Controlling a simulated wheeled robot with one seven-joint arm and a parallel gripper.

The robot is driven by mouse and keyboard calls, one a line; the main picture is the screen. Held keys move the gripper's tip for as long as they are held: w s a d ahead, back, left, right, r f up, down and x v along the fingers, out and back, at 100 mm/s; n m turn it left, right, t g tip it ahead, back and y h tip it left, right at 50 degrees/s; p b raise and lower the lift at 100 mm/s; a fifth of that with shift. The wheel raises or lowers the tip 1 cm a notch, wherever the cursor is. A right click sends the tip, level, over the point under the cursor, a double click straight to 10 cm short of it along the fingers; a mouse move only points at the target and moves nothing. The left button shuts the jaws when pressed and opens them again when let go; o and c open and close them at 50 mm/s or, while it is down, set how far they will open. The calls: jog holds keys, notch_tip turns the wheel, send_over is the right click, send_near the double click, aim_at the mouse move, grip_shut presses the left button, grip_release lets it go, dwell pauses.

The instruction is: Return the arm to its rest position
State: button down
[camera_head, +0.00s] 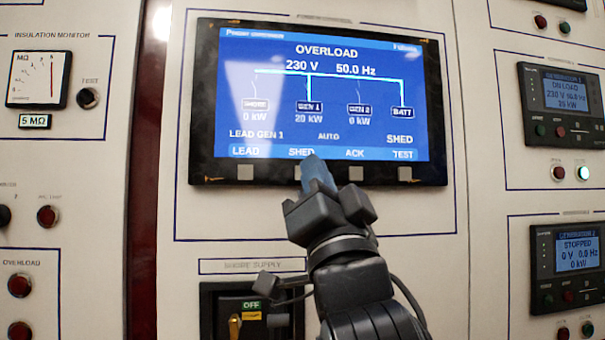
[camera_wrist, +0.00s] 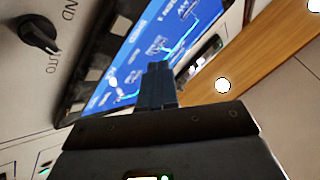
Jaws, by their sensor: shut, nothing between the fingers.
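My gripper (camera_head: 316,172) is shut and empty, its blue-grey fingers held up in front of the lower edge of the large screen (camera_head: 320,100). In the head view the fingertips overlap the area just under the "SHED" label and hide part of the key row there. I cannot tell whether they touch the panel. My arm reaches up from the bottom of the head view. In the wrist view the shut fingers (camera_wrist: 158,85) point toward the tilted blue screen (camera_wrist: 135,70).
The screen reads "OVERLOAD". A shore supply breaker (camera_head: 250,312) marked "OFF" sits below, left of my arm. Generator panels (camera_head: 562,105) are on the right and an insulation monitor (camera_head: 40,78) on the left. A black rotary knob (camera_wrist: 38,33) shows in the wrist view.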

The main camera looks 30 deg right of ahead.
dwell(0.3)
jog(key=s+f+n+g+y, duration=0.2)
jog(key=s+f+n, duration=0.1)
jog(key=f, duration=0.7)
jog(key=s+f+n+g+y, duration=0.15)
jog(key=s+f, duration=0.25)
jog(key=f, duration=0.7)
jog(key=s+f+n+g+y, duration=0.2)
jog(key=s+f+n+y, duration=0.1)
jog(key=f, duration=0.7)
jog(key=s+f+g, duration=0.2)
jog(key=s+f, duration=0.2)
jog(key=s, duration=0.5)
jog(key=s+f+n+g, duration=0.1)
jog(key=s+f, duration=0.4)
jog(key=s, duration=0.5)
jog(key=s+f+n+g, duration=0.1)
jog(key=s+f+g, duration=0.2)
jog(key=s, duration=0.6)
jog(key=shift+s+d+f+h, duration=0.2)
jog(key=shift+f+h, duration=0.25)
jog(key=shift+f, duration=0.5)
